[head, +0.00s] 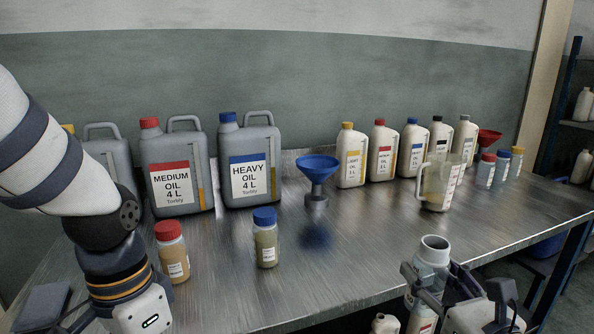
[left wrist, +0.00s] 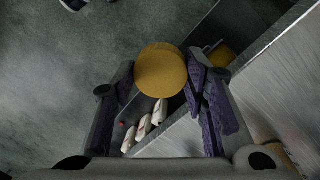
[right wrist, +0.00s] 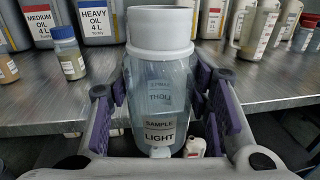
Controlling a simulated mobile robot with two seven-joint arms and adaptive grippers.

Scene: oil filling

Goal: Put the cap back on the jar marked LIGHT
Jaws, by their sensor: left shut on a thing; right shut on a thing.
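The jar marked LIGHT (right wrist: 158,105) is a clear jar with a white threaded neck and no cap on it. My right gripper (right wrist: 160,88) is shut around its body and holds it upright in front of the bench; the jar also shows in the head view (head: 432,256). The pictures do not clearly show what is in it. The yellow cap (left wrist: 160,72) is between the fingers of my left gripper (left wrist: 160,80), which is shut on it.
The metal bench (head: 350,260) carries a red-capped jar (head: 171,250), a blue-capped jar (head: 265,240), a blue funnel (head: 318,170) and a measuring jug (head: 436,185). Grey MEDIUM (head: 175,165) and HEAVY (head: 250,165) oil cans stand behind. The bench's front middle is clear.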

